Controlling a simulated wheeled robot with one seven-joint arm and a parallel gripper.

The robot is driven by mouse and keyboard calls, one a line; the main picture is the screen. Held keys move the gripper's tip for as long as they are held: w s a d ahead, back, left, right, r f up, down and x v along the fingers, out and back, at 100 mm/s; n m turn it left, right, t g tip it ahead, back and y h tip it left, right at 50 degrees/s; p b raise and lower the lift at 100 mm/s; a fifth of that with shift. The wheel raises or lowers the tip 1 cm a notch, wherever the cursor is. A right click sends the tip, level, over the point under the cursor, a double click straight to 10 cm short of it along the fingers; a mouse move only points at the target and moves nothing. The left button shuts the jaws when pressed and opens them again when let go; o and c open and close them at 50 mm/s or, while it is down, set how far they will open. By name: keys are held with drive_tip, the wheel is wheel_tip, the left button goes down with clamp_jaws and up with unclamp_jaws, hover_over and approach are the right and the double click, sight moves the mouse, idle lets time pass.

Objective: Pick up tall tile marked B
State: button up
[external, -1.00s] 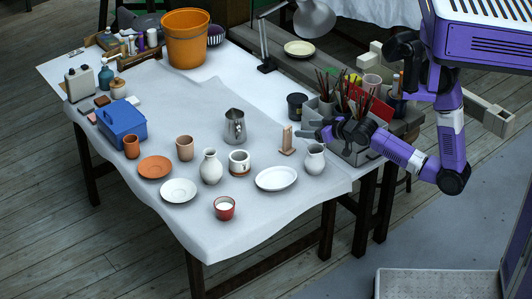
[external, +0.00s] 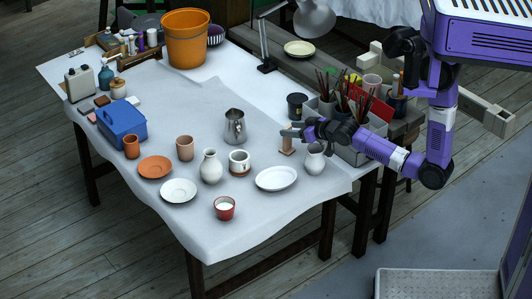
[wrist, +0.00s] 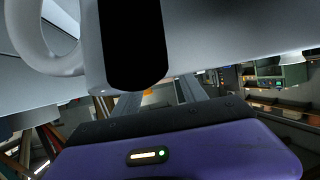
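The tall tan tile (external: 287,145) stands upright on a small base on the cloth-covered table, left of the white pitcher. Its letter is too small to read. My gripper (external: 289,131) is at its upper part in the external view, with the fingers overlapping the tile. They look apart, but I cannot tell whether they touch it. In the wrist view, my gripper's two grey fingers (wrist: 158,96) are spread. I cannot make out the tile there.
The white pitcher (external: 315,160) stands close under my forearm; a pale looped handle (wrist: 45,45) is near in the wrist view. A white oval plate (external: 276,179), a metal jug (external: 235,128) and a grey tool box (external: 350,157) are nearby.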

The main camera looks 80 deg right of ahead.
clamp_jaws()
drive_tip(key=shift+r, duration=0.15)
